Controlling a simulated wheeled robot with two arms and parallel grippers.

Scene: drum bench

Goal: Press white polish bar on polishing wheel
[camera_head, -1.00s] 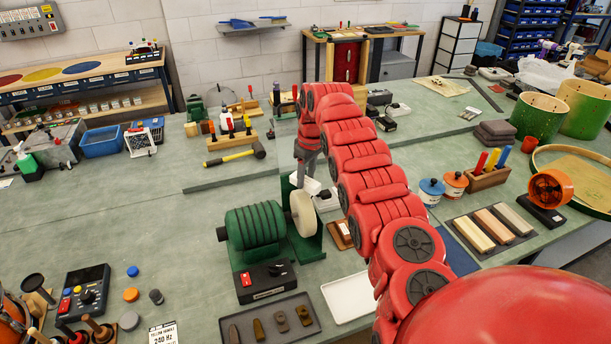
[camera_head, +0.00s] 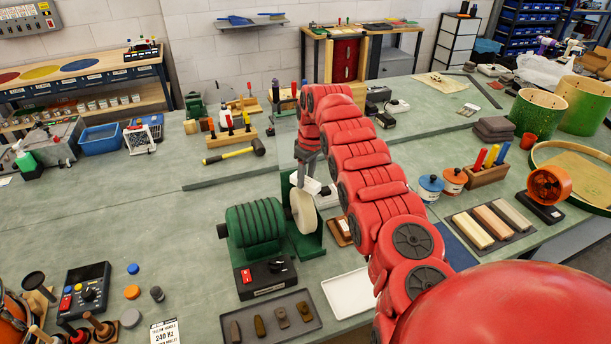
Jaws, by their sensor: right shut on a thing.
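The green polishing machine (camera_head: 255,228) stands on the bench in the middle. Its cream polishing wheel (camera_head: 303,213) is on its right side, in front of a green guard plate. My right arm reaches in from the lower right, and my right gripper (camera_head: 308,172) points down just behind and above the wheel. It is shut on the white polish bar (camera_head: 310,184), a small white block close to the wheel's upper right edge. I cannot tell whether bar and wheel touch. My left gripper is not in view.
A black control box with a red switch (camera_head: 247,275) sits before the machine. A dark tray (camera_head: 310,321) with several small pieces and a white tray (camera_head: 350,295) lie in front. A hammer (camera_head: 236,152) lies behind.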

